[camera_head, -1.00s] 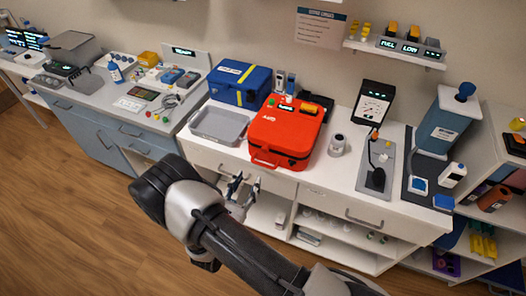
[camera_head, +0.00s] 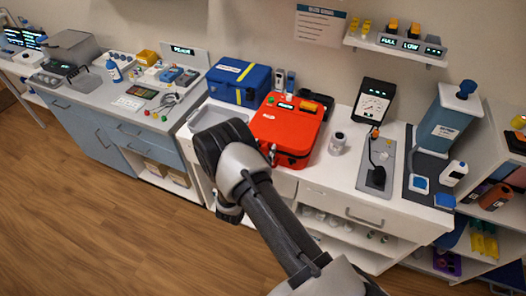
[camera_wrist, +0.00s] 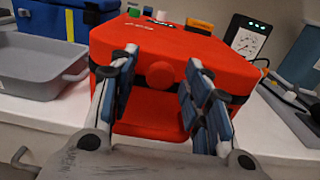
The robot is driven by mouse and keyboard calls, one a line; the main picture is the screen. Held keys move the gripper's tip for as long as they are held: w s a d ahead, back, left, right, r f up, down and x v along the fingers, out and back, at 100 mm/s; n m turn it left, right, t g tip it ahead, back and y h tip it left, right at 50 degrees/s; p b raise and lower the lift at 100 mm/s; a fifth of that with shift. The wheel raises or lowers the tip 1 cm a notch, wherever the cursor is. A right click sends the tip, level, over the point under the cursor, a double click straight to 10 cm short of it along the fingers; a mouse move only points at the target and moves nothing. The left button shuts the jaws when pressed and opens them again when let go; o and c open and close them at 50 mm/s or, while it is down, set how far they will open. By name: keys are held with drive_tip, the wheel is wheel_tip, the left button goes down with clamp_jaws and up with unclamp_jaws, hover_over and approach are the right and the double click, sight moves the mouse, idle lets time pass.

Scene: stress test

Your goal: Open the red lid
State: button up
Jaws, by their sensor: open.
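The red case (camera_head: 285,152) stands on the white counter, with its red lid (camera_head: 288,117) closed on top. The lid also fills the middle of the wrist view (camera_wrist: 185,43), and a dark seam runs below it. A round red knob (camera_wrist: 160,75) is on the front. My gripper (camera_wrist: 163,66) is open, with its fingers on either side of this knob and nothing held. I cannot tell whether the fingers touch the case. In the head view my arm hides most of the gripper.
A grey tray (camera_wrist: 38,68) and a blue case (camera_head: 240,82) stand left of the red case. A small jar (camera_head: 337,143) and a gauge stand (camera_head: 372,102) are to the right. Small dark items sit close behind the red case.

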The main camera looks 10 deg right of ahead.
drive_tip(key=shift+c, duration=0.6)
clamp_jaws()
